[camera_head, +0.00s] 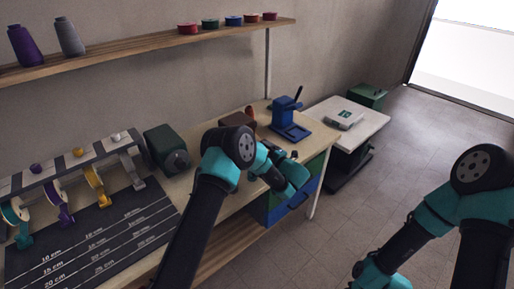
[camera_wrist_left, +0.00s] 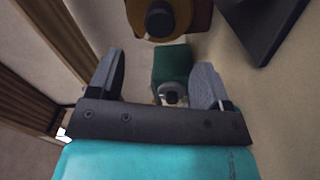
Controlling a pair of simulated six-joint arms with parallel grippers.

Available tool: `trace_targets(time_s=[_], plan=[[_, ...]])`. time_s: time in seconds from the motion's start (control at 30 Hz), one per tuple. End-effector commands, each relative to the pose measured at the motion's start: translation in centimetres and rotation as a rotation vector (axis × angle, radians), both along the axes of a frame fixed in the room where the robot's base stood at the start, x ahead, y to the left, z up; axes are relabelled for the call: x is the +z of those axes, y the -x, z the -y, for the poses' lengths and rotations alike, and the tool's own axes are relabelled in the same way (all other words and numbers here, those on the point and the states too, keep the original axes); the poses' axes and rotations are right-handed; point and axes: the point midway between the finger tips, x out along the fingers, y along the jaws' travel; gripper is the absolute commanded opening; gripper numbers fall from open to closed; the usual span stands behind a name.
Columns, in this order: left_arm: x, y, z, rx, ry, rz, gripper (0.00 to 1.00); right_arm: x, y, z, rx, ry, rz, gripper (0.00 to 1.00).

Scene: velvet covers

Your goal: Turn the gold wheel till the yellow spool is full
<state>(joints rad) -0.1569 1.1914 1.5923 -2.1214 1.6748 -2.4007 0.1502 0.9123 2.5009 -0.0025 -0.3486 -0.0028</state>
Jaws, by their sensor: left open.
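A gold wheel (camera_head: 93,178) stands on a gold bracket in the row of wheels at the left of the bench, between a purple wheel (camera_head: 52,192) and a pale grey one (camera_head: 130,163). My left gripper (camera_head: 298,188) is over the right part of the bench, far to the right of the gold wheel. In the left wrist view it (camera_wrist_left: 157,88) is open, with nothing gripped and a green box beyond its fingers. My right gripper is outside the head view; only its arm shows.
A green box with a grey knob (camera_head: 165,148) stands right of the wheels. A ruled dark mat (camera_head: 105,235) lies before them. A blue stand (camera_head: 289,121) is at the bench's right end. A shelf (camera_head: 150,58) runs above. A side table (camera_head: 362,125) stands beyond.

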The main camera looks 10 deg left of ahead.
Motion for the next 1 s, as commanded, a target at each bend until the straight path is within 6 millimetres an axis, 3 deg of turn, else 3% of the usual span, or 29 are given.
trace_targets(time_s=[0.2,0.4,1.0], plan=[[0.0,2.4,3.5,-0.002,-0.001,-0.001,0.72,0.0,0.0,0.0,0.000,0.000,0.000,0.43],[0.0,3.7,5.2,0.000,-0.001,-0.001,0.72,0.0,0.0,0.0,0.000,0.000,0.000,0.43],[0.0,3.9,5.5,-0.002,0.004,-0.002,0.72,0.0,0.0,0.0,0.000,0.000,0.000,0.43]])
